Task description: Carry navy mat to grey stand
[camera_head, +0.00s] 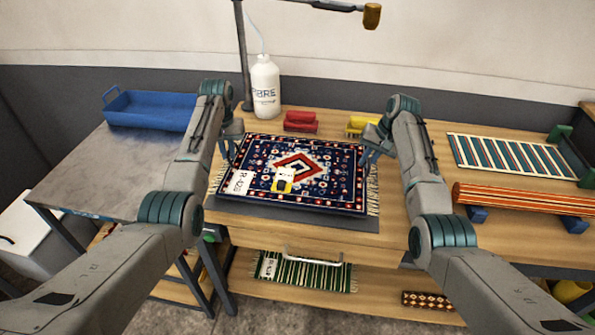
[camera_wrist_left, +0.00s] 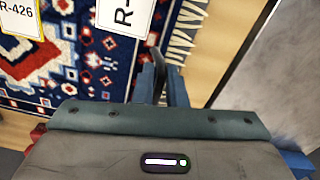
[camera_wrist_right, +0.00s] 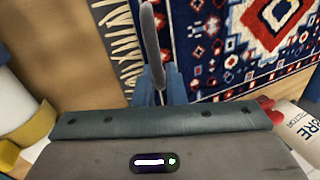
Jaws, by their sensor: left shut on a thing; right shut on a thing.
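The navy mat (camera_head: 325,158), patterned with a red and white medallion and pale fringes at both short ends, lies flat and level over the wooden workbench. I cannot tell whether it is slightly raised. A white R-426 label and a yellow-edged tag lie on it. My left gripper (camera_head: 231,148) is shut on its left end, also seen in the left wrist view (camera_wrist_left: 165,80). My right gripper (camera_head: 368,152) is shut on its right end, also seen in the right wrist view (camera_wrist_right: 156,80). A grey-topped stand (camera_head: 100,178) is left of the workbench.
A blue tray (camera_head: 150,110) occupies the back of the grey top; its front is clear. A white bottle (camera_head: 265,86), red brush (camera_head: 301,121) and yellow brush (camera_head: 357,125) stand behind the mat. A striped mat (camera_head: 508,156) and orange roll (camera_head: 520,201) lie right. A dark grey pad (camera_head: 300,218) shows below the mat.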

